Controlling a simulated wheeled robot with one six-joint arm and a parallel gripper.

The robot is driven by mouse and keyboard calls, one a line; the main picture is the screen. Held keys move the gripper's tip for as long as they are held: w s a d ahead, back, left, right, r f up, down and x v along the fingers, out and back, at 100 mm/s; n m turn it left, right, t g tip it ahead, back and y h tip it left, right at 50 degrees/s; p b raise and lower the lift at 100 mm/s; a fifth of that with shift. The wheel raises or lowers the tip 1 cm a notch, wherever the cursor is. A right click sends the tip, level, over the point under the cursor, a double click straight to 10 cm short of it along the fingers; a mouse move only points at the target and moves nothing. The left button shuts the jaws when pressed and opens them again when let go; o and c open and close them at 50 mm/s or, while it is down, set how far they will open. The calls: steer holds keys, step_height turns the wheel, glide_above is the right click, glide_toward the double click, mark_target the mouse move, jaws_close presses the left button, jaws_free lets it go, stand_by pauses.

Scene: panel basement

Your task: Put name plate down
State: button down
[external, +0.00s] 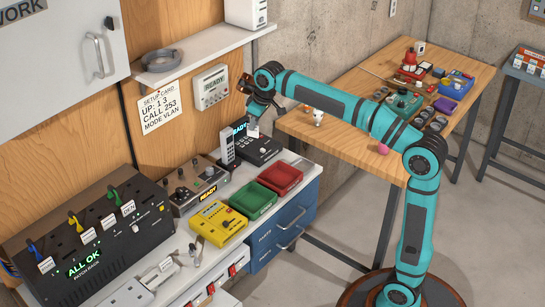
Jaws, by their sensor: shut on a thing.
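My gripper (255,118) is at the end of the teal arm, pointing down above the back of the white counter. It is shut on a small pale piece, the name plate (253,130), which shows just below the fingers. The plate is in front of the black desk phone unit (262,150) with a lit display. It is too small to read, and I cannot tell whether it touches the unit. The gripper partly hides the display.
A grey handset (227,146) stands upright left of the plate. A green tray (254,200), a red tray (281,178) and a yellow device (218,223) are on the counter. A wall shelf (205,52) hangs above. A wooden table (355,140) holds several items.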

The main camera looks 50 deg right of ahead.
steer(key=s+d+f+m, duration=0.1)
steer(key=d+f, duration=0.1)
steer(key=d, duration=1)
steer(key=s+d+f+m, duration=0.1)
steer(key=d+f, duration=0.2)
steer(key=d, duration=0.9)
steer(key=s+d+f, duration=0.1)
steer(key=s+d, duration=0.2)
steer(key=d, duration=0.3)
steer(key=s+d+f+m+h, duration=0.1)
steer(key=s+d, duration=0.2)
steer(key=d, duration=0.3)
steer(key=s+d+f, duration=0.2)
steer(key=s+d, duration=0.1)
steer(key=d, duration=0.4)
steer(key=shift+a+f, duration=0.2)
steer(key=shift+f, duration=4.35)
steer(key=shift+f, duration=0.1)
steer(key=c, duration=1.6)
jaws_free()
steer(key=v, duration=1.2)
steer(key=shift+s, duration=0.15)
